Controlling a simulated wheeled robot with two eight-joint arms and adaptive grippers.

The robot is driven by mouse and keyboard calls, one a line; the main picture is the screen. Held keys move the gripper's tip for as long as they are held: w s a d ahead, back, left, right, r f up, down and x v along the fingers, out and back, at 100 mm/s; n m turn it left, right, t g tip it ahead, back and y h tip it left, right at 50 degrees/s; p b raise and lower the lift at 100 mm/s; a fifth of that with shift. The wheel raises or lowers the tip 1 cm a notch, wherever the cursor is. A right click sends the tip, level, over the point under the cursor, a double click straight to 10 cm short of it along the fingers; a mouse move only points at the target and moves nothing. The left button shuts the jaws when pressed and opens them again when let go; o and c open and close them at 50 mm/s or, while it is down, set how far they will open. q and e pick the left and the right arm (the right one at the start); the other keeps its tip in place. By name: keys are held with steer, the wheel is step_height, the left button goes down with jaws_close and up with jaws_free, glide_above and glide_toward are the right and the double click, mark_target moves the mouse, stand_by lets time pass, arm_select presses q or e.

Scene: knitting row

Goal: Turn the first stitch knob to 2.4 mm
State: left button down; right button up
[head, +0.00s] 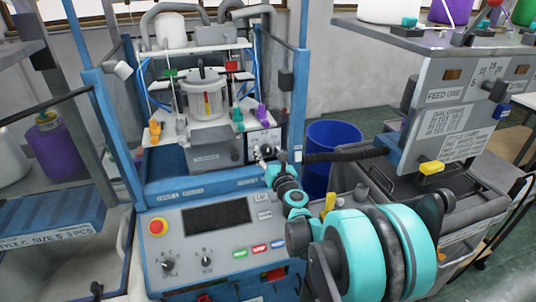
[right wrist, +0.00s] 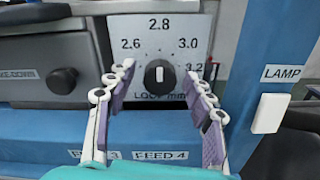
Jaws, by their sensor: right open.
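The stitch knob (right wrist: 159,74) is a round black knob with a white mark on a light dial plate (right wrist: 160,30) labelled "LOOP mm" in the right wrist view. Its mark stands upright, in line with 2.8. The figures 2.6, 2.8, 3.0 and 3.2 show; 2.4 is not visible, and the left finger covers the plate's lower left. My right gripper (right wrist: 160,82) is open, with one finger on each side of the knob and visible gaps between. In the head view my right gripper (head: 265,154) is small in front of the dial plate (head: 262,136). My left gripper is not in view.
A blue machine frame with a control panel (head: 215,225) stands below, with two black knobs and a red button (head: 156,226). A LAMP switch (right wrist: 270,113) is right of the gripper. A blue bin (head: 335,138) and a grey feed unit (head: 445,125) stand on the right.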

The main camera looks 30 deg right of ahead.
steer(key=c, duration=1.2)
steer(key=shift+o, duration=0.2)
steer(key=shift+n, duration=0.3)
steer(key=n, duration=0.3)
steer(key=shift+n, duration=0.4)
steer(key=n, duration=0.3)
steer(key=shift+n+b, duration=0.3)
steer(key=n, duration=0.4)
steer(key=shift+n, duration=1.8)
